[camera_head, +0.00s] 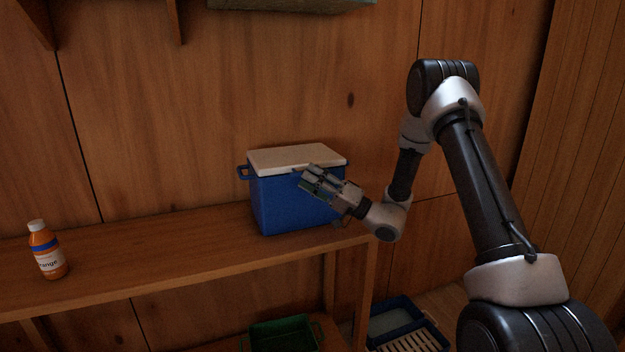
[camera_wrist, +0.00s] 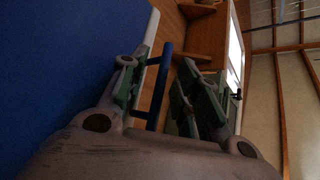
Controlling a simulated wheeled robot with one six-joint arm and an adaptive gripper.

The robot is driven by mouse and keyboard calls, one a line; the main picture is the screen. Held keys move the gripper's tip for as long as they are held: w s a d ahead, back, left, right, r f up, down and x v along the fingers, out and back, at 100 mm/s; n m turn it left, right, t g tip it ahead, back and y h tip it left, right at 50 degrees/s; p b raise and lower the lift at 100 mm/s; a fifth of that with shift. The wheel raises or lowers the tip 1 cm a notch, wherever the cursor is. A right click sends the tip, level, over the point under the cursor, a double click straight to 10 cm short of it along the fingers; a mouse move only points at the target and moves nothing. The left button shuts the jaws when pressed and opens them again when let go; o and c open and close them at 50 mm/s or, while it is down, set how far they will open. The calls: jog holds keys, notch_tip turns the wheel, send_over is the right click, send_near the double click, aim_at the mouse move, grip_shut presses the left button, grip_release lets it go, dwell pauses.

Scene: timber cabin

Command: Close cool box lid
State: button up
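The blue cool box (camera_head: 290,203) stands on the wooden shelf. Its white lid (camera_head: 292,157) lies flat across the top and looks closed, with no gap I can make out. My gripper (camera_head: 309,180) is in front of the box's front face, a little below the lid, pointing left. In the wrist view the box's blue wall (camera_wrist: 60,60) fills the left side, close beside my gripper (camera_wrist: 157,88). The fingers are apart, with nothing held between them. The blue side handle (camera_wrist: 158,88) shows beyond them in the gap. I cannot tell whether a finger touches the box.
An orange bottle (camera_head: 46,252) with a white cap stands at the left of the shelf (camera_head: 150,255). The shelf between bottle and box is clear. Below are a green crate (camera_head: 285,336) and a blue crate (camera_head: 400,313). A timber wall is behind the box.

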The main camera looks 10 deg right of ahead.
jog(key=v, duration=1.2)
